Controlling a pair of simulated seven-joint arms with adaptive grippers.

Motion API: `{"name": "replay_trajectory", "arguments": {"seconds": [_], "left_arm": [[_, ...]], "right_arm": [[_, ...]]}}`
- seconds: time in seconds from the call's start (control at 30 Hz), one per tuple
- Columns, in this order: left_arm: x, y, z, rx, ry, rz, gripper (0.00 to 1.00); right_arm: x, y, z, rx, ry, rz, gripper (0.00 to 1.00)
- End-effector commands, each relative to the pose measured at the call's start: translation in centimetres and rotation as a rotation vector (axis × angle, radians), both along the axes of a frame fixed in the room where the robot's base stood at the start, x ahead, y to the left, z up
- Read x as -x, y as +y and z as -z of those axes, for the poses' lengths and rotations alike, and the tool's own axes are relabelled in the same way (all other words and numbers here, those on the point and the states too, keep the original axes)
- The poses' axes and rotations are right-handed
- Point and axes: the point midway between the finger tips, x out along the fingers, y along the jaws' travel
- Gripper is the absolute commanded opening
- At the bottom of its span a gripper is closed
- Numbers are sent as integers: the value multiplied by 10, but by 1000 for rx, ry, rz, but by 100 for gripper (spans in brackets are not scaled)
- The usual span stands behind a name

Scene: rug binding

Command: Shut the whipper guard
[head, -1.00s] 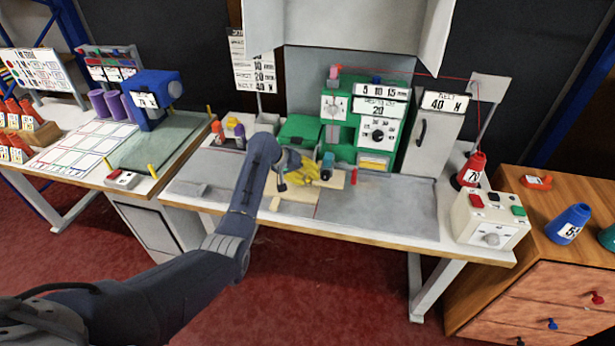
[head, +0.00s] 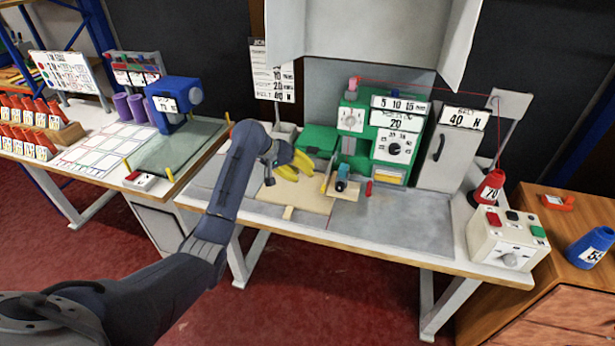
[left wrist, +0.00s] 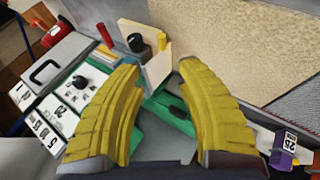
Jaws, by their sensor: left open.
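The green whipper machine (head: 362,150) stands at the back of the middle bench, with dials and number labels on its front. At its lower front left is a small beige plate assembly (head: 345,192) with a blue-and-dark knob; it also shows in the left wrist view (left wrist: 157,68), upright near my fingertips. I cannot tell for sure which part is the guard. My left gripper (head: 303,164) has yellow fingers, open and empty, just left of the plate. My right gripper is not in view.
A beige rug piece (head: 300,198) lies on the bench under my left gripper. A green box (head: 316,140) sits behind it. A grey cabinet (head: 450,152) and a red cone (head: 488,187) stand to the right. The grey bench top (head: 410,220) at front right is clear.

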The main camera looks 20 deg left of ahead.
Motion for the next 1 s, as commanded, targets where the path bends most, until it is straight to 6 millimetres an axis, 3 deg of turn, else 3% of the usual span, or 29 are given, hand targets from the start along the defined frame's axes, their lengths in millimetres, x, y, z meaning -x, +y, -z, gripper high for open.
{"name": "replay_trajectory", "arguments": {"seconds": [0.4,0.53,0.73,0.83,1.0], "left_arm": [[2,2,-4,0,1,1,39],[8,7,7,-8,16,-2,24],[36,34,31,-166,1,-20,1],[41,37,26,-225,-69,-64,0],[39,22,0,-237,-215,-126,0]], "right_arm": [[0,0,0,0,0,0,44],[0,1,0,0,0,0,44],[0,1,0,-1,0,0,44],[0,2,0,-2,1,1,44],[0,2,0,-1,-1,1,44]]}}
